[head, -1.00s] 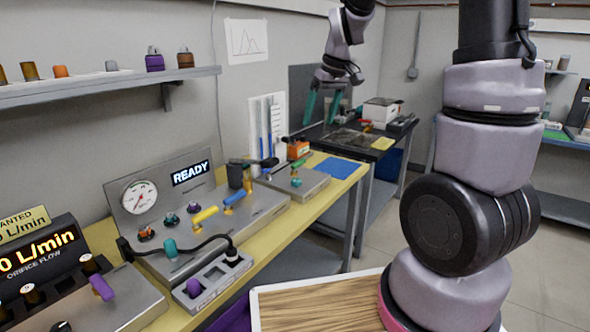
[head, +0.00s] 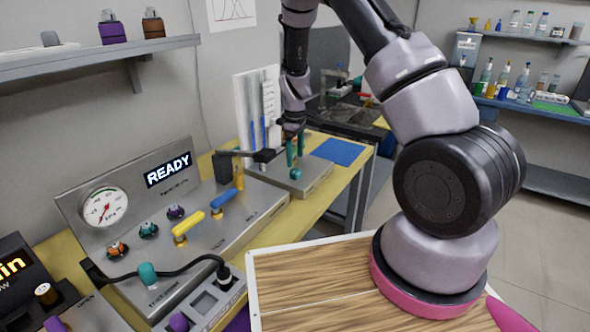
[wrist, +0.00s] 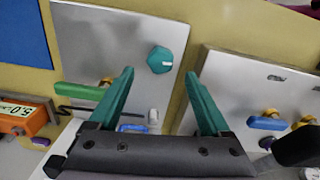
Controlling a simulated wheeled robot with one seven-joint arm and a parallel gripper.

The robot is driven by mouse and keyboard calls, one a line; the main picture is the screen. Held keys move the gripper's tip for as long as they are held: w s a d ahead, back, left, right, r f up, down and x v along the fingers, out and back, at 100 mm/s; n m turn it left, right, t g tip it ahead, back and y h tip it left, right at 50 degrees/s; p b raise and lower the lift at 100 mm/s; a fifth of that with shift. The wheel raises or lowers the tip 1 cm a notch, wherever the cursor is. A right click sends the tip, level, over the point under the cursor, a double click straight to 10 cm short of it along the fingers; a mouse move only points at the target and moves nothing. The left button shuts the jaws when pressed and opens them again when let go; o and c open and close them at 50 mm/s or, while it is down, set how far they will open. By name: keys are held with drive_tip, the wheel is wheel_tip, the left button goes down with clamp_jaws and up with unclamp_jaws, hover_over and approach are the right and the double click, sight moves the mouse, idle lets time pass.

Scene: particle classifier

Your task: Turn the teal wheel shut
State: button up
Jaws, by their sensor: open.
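The teal wheel (wrist: 160,59) is a faceted knob on a grey metal panel (wrist: 90,35), seen from above in the wrist view. In the head view it shows as a small teal shape (head: 295,174) below my fingertips. My gripper (wrist: 160,76) is open, with its two teal fingers apart and pointing at the panel. The wheel appears between and just beyond the fingertips. My gripper (head: 295,158) points down over the small panel in the head view. I cannot tell the exact gap to the wheel.
A green lever (wrist: 85,91) lies left of the wheel in the wrist view, with an orange box (wrist: 25,116) further left. A second panel (wrist: 245,75) with a blue lever (wrist: 268,123) stands to the right. A larger console (head: 230,225) reads READY. A blue mat (head: 338,151) lies behind.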

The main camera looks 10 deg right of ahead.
sight(295, 171)
wheel_tip(295, 171, down, 6)
drive_tip(key=shift+f, duration=0.1)
clamp_jaws()
idle(0.4)
